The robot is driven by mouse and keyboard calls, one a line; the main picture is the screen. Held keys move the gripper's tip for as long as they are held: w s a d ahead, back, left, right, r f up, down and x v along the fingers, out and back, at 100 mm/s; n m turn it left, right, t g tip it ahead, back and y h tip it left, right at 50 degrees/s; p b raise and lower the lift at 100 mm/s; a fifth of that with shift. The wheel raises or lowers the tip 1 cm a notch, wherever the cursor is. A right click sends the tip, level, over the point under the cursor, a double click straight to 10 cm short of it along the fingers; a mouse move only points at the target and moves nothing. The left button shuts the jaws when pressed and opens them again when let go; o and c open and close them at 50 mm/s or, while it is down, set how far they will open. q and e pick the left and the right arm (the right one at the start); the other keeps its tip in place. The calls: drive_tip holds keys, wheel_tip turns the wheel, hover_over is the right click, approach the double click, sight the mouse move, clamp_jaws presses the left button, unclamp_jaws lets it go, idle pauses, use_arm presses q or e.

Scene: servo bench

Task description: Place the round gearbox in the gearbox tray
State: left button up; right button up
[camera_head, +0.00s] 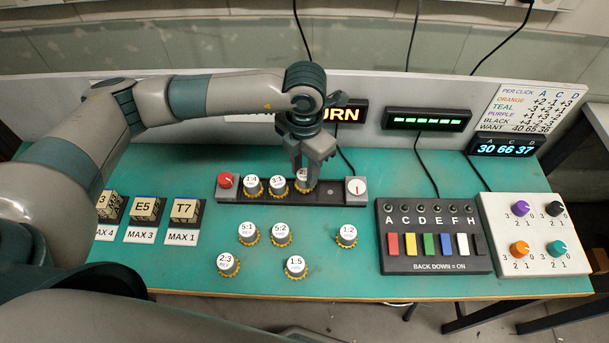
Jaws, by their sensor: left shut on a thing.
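My left gripper (311,172) comes down from above, shut on a round gearbox (302,175) with a white top, its label partly hidden by the fingers. The held gearbox is at the dark bar-shaped tray (270,198), right of two round gearboxes, 1:4 (252,184) and 3:1 (278,185). I cannot tell whether it is seated. Loose round gearboxes 5:1 (247,233), 5:2 (281,234), 1:2 (346,235), 2:3 (228,265) and 1:5 (295,266) stand on the green bench. My right gripper is not in view.
The tray has a red knob (226,181) at left and a white dial (356,187) at right. Labelled blocks (146,208) stand at left. A switch panel (434,262) and a knob box (536,275) stand at right. Displays (427,120) are behind.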

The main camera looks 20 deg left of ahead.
sight(304, 174)
use_arm(q)
wheel_tip(304, 174, down, 3)
drive_tip(key=shift+r+p, duration=0.1)
drive_tip(key=shift+p, duration=0.55)
drive_tip(key=shift+f, duration=0.2)
drive_tip(key=shift+f, duration=0.15)
drive_tip(key=o, duration=1.1)
